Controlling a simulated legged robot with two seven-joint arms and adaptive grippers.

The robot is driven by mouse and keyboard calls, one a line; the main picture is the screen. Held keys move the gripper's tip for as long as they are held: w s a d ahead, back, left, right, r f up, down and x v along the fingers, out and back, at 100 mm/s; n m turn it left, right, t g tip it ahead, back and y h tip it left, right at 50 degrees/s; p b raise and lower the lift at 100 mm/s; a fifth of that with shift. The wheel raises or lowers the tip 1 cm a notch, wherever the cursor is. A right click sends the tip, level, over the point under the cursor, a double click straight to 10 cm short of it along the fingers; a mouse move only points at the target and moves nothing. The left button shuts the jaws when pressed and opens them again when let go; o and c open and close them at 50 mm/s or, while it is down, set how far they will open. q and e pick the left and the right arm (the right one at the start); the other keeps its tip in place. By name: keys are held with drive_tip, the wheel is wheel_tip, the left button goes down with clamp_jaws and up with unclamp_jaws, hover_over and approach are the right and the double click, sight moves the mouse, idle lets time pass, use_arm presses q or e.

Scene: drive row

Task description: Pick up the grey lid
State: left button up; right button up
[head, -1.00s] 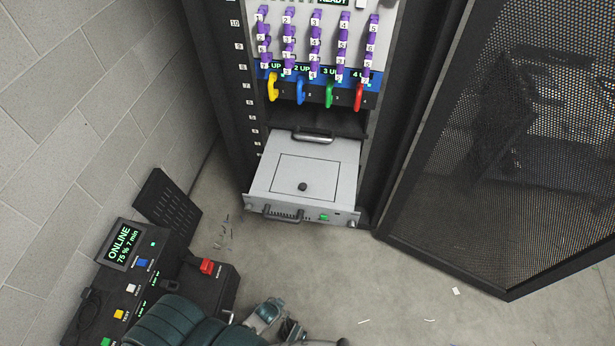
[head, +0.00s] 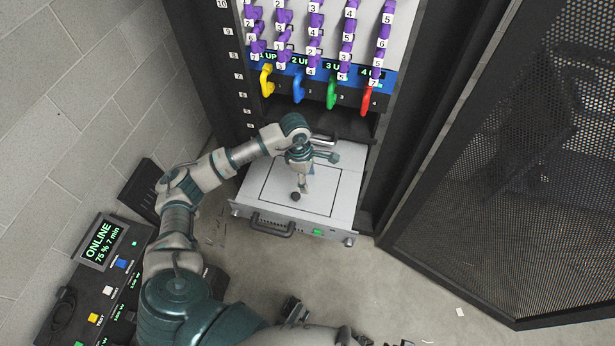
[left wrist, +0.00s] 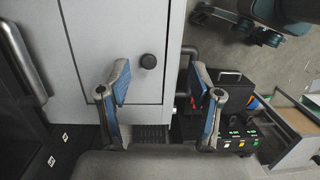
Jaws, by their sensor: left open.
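The grey lid (head: 318,201) is a flat square panel with a dark outline in the top of the pulled-out grey drawer (head: 350,212). A round black knob (head: 295,196) stands on it near its front edge. My left gripper (head: 304,184) is open and empty above the lid, near the knob. In the left wrist view the lid (left wrist: 105,35) fills the upper left. There the knob (left wrist: 148,61) shows beyond the left gripper's fingertips (left wrist: 160,78), nearer the left finger and apart from it. My right gripper is not recognisable in either view.
Four coloured handles, including the red handle (head: 369,96), hang above the drawer. A mesh door (head: 470,200) stands open on the right. A black console (head: 90,290) with a screen stands at the lower left by the block wall.

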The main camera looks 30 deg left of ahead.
use_arm(q)
drive_tip(key=y, duration=0.2)
hover_over(296, 195)
drive_tip(key=f, duration=0.3)
drive_tip(key=f+b, duration=0.1)
drive_tip(key=f, duration=0.6)
drive_tip(key=shift+w+d+f+b, duration=0.15)
drive_tip(key=shift+d+b, duration=0.2)
drive_tip(key=shift+b, duration=0.05)
drive_tip(key=shift+a+f, duration=0.1)
drive_tip(key=shift+f, duration=0.3)
drive_tip(key=f, duration=0.3)
drive_tip(key=f+b, duration=0.1)
drive_tip(key=shift+s+a+f, duration=0.2)
drive_tip(key=shift+a+f, duration=0.05)
drive_tip(key=shift+f, duration=0.2)
clamp_jaws()
use_arm(e)
wheel_tip(296, 195, up, 7)
drive_tip(key=shift+w+t, duration=0.25)
drive_tip(key=shift+t, duration=0.15)
